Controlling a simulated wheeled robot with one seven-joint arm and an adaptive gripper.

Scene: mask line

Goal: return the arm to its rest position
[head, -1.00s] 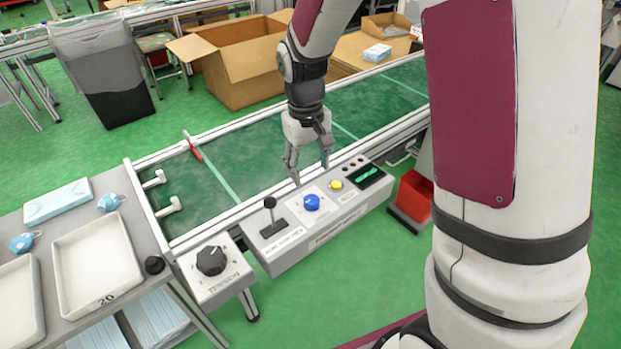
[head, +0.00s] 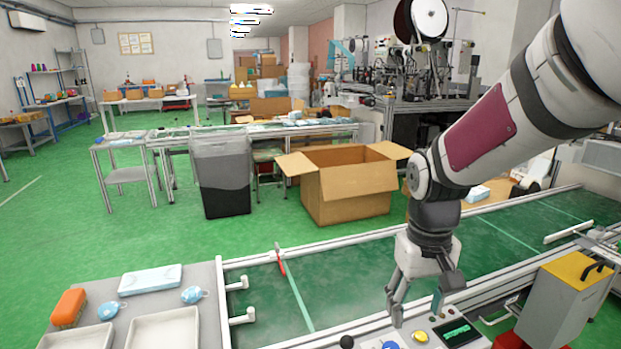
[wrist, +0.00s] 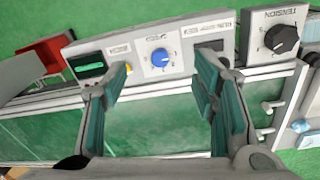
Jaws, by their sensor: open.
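My gripper (head: 418,305) hangs from my arm at the right, pointing down above the near edge of the green conveyor belt (head: 360,275). Its fingers are spread with nothing between them. In the wrist view my gripper (wrist: 165,90) is also open. The control panel (wrist: 143,52) with a blue knob (wrist: 159,57) and a small display lies beyond the fingertips. The right finger partly covers the black lever area of the panel. In the head view the blue knob (head: 390,345) is cut by the bottom edge, beside a yellow button (head: 420,337).
An open cardboard box (head: 345,190) and a grey bin (head: 222,175) stand behind the conveyor. A yellow-topped grey unit (head: 570,300) stands at the right. White trays (head: 165,335) and an orange brush-like item (head: 69,308) are on the left table. A tension knob (wrist: 281,39) shows in the wrist view.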

